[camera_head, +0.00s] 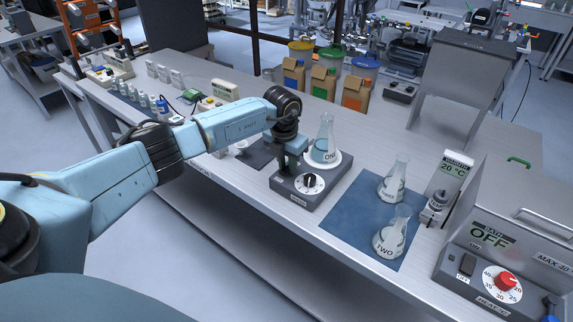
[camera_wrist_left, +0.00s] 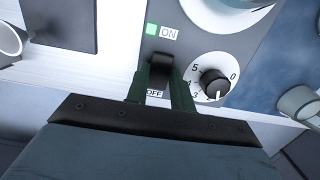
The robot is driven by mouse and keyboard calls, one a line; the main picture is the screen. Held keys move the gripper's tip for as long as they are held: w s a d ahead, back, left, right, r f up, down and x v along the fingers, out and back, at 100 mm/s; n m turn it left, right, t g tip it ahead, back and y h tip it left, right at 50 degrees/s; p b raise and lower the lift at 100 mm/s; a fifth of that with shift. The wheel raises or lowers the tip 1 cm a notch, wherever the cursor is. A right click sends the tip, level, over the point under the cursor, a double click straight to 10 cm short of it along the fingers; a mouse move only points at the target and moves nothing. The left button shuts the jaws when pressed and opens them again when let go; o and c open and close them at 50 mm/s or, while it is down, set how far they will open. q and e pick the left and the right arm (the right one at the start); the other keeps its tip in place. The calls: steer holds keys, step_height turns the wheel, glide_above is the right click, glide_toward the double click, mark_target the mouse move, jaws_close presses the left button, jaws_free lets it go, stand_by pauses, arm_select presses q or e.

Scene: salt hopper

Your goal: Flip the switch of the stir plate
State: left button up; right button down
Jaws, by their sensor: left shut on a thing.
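The stir plate (camera_head: 312,192) is a dark grey box with a round white top, on the bench in the head view. A flask marked ONE (camera_head: 325,145) stands on its top. My right gripper is not in view.
A blue mat (camera_head: 345,226) to the right holds two flasks, one marked TWO (camera_head: 390,236). A heater (camera_head: 510,250) with a red knob and an OFF display stands at the far right. Cardboard boxes (camera_head: 323,82) and lidded bins stand behind the bench.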

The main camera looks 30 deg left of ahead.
mark_target(284, 171)
arm_select(q)
steer(key=o, duration=1)
steer(key=r, duration=0.4)
steer(key=s+r, duration=0.1)
steer(key=r, duration=0.8)
steer(key=shift+s+r+b, duration=0.2)
steer(key=shift+b, duration=0.1)
